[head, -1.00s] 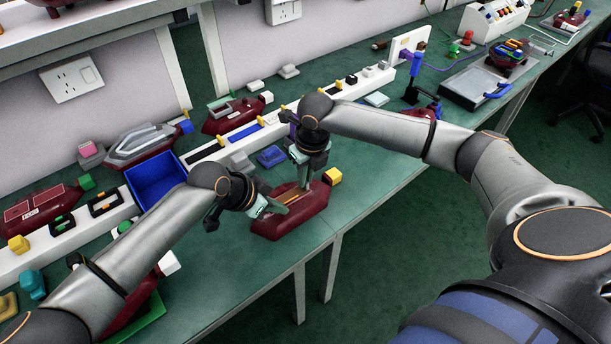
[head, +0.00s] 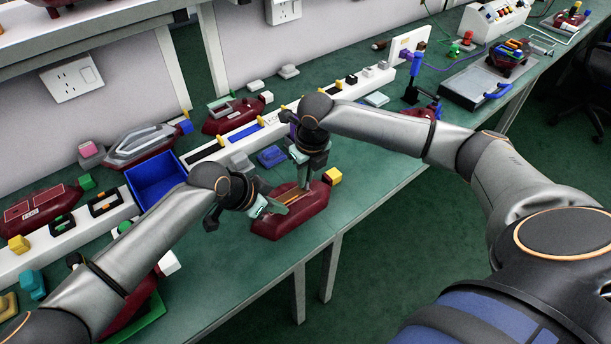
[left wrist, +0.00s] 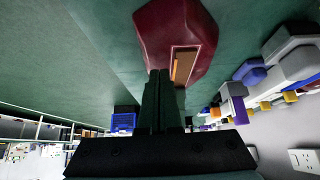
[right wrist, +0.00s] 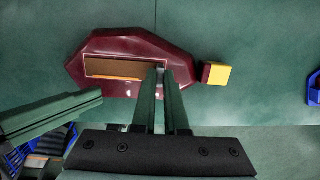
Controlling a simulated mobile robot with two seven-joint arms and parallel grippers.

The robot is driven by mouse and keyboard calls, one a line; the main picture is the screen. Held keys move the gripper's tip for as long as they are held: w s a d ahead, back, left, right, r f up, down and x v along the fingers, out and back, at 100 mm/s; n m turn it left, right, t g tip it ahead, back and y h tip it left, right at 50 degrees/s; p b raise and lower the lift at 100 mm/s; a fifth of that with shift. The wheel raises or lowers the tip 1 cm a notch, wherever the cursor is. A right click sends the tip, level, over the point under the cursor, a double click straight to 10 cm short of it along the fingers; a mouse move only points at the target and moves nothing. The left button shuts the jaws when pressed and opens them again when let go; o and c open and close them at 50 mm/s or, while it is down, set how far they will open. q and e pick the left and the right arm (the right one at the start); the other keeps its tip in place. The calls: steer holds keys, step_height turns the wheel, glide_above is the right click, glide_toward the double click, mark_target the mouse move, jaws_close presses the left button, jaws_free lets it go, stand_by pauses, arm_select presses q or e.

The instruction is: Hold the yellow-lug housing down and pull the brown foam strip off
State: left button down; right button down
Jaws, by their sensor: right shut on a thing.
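The dark red housing (head: 290,222) lies on the green bench near its front edge, with its yellow lug (head: 333,176) at the far right end. The brown foam strip (right wrist: 115,69) lies in the housing's rectangular recess. My right gripper (right wrist: 163,74) points down over the lug-side end of the recess and is shut on the strip's end; its fingers hide that end. My left gripper (left wrist: 165,76) is shut and empty, its tips at the housing's near side beside the recess. I cannot tell whether they press on it. The housing also shows in the left wrist view (left wrist: 160,35).
A blue open bin (head: 155,188) stands left of the housing. A long white rail (head: 235,140) with small parts runs behind it, and a blue block (head: 271,156) lies between. Other red housings stand further back and left. The bench to the right of the lug is clear.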

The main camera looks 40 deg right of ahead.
arm_select(q)
steer(key=shift+f, duration=0.75)
stand_by(0.4)
steer(key=shift+f, duration=0.15)
stand_by(0.9)
arm_select(e)
steer(key=c, duration=1.5)
jaws_free()
arm_select(q)
steer(key=shift+a, duration=0.1)
arm_select(e)
jaws_close()
arm_select(q)
steer(key=shift+f, duration=0.15)
